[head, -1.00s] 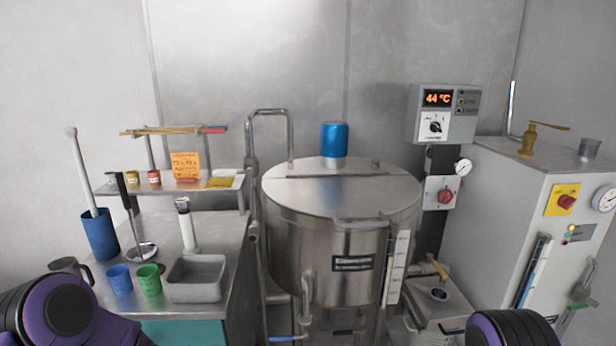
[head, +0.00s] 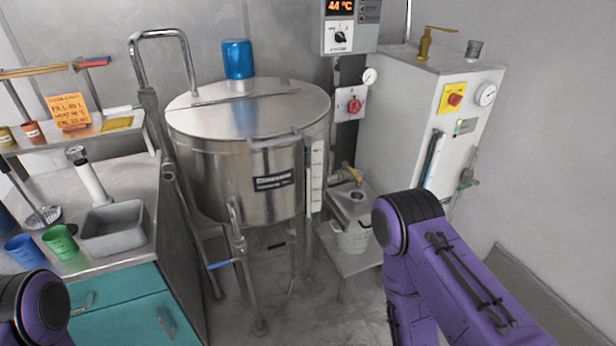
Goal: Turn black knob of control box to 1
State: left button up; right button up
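The control box (head: 350,27) is a grey box on the wall at the top of the head view, right of the steel tank. Its orange display reads 44 °C, and its top edge is cut off by the frame. The black knob (head: 340,37) sits on a white plate below the display; its exact setting is too small to read. My purple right arm shows at the lower right, below and right of the box and well apart from it. Part of my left arm shows at the lower left corner. Neither gripper is in the frame.
A steel tank (head: 245,160) with a blue cap (head: 238,59) stands in the middle. A red switch (head: 354,106) is below the control box. A white cabinet (head: 400,135) stands to the right. A workbench with cups and a grey basin (head: 113,228) is at the left.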

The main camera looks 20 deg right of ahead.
aim_at(340, 36)
jog(key=u, duration=0.05)
jog(key=k, duration=0.45)
jog(key=z, duration=0.7)
jog(key=i, duration=1.15)
jog(key=z, duration=0.3)
